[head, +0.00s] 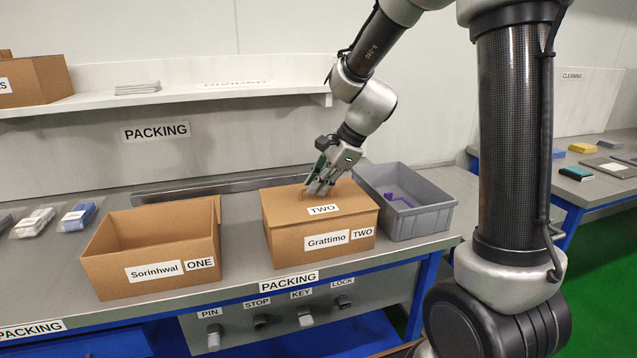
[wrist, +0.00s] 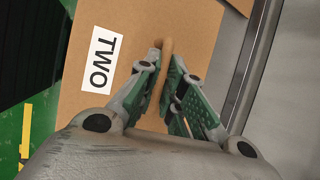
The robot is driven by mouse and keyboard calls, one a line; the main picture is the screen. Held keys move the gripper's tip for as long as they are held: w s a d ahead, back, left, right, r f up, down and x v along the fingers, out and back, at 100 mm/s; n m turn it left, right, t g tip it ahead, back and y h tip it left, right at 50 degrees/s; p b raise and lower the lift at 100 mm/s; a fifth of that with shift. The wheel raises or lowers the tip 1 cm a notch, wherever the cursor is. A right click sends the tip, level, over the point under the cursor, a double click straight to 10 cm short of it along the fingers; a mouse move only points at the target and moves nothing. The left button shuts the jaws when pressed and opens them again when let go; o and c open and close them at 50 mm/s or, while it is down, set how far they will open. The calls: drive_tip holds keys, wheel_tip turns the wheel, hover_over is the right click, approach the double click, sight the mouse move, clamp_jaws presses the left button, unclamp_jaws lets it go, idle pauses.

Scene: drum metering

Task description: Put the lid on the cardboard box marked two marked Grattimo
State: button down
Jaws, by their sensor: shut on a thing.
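The cardboard box marked Grattimo and TWO (head: 290,252) stands on the packing bench. Its cardboard lid (head: 285,203), labelled TWO, lies over the box's top and covers the opening; I cannot tell whether it is fully seated. My gripper (head: 319,188) is above the lid, pointing down. In the wrist view my gripper (wrist: 167,100) is shut on the lid's tan handle (wrist: 165,60), and the lid (wrist: 140,30) with its TWO label fills the middle. The inside of the box is hidden.
An open cardboard box marked Sorinhwal ONE (head: 150,250) stands to the left. A grey crate (head: 425,222) with a purple thing inside stands close on the right. A shelf (head: 220,93) runs behind. Knobs line the bench front.

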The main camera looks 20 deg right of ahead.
drive_tip(key=c, duration=1)
unclamp_jaws()
drive_tip(key=shift+r, duration=3.5)
